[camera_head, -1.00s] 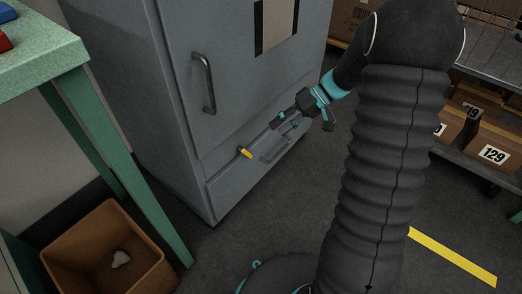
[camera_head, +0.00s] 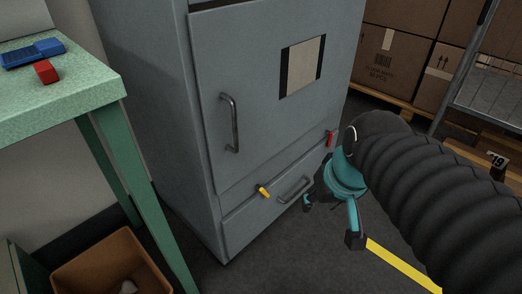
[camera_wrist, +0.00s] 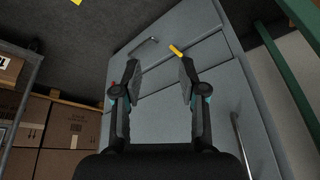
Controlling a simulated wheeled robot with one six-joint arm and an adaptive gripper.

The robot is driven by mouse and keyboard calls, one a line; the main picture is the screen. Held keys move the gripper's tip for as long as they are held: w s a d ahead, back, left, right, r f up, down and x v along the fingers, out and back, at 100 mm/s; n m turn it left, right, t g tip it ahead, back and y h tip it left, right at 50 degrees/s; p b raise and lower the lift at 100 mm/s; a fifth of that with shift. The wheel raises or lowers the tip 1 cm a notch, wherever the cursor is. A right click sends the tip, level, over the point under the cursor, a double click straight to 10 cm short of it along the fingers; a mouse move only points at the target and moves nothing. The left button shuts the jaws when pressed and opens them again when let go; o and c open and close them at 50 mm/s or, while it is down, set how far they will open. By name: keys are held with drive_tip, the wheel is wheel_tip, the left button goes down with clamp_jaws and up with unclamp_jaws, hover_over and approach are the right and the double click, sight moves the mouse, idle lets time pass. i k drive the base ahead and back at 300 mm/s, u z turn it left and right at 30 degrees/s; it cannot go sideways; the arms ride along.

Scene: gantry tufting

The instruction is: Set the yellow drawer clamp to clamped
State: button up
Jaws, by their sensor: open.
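The yellow drawer clamp (camera_head: 264,191) is a small lever at the seam above the low drawer of the grey cabinet, near its left end. It slants down to the right in the head view. In the wrist view the yellow clamp (camera_wrist: 176,50) shows just beyond the tip of the right finger, with a visible gap impossible to judge. The drawer (camera_head: 290,198) looks closed. My gripper (camera_head: 331,221) is open and empty, to the right of the clamp and in front of the drawer. Its two fingers also show spread in the wrist view (camera_wrist: 160,72).
A red lever (camera_head: 331,139) sits at the seam's right end. The drawer handle (camera_head: 294,190) and door handle (camera_head: 231,122) stick out. A green table (camera_head: 75,98) and open brown box (camera_head: 115,262) stand at left. A wire rack (camera_head: 483,75) and cartons stand at right.

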sight(257, 187)
drive_tip(key=k, duration=1.3)
drive_tip(key=u, duration=0.6)
drive_tip(key=i, duration=0.5)
drive_tip(key=u, duration=0.7)
drive_tip(key=i, duration=1)
drive_tip(key=z, duration=0.5)
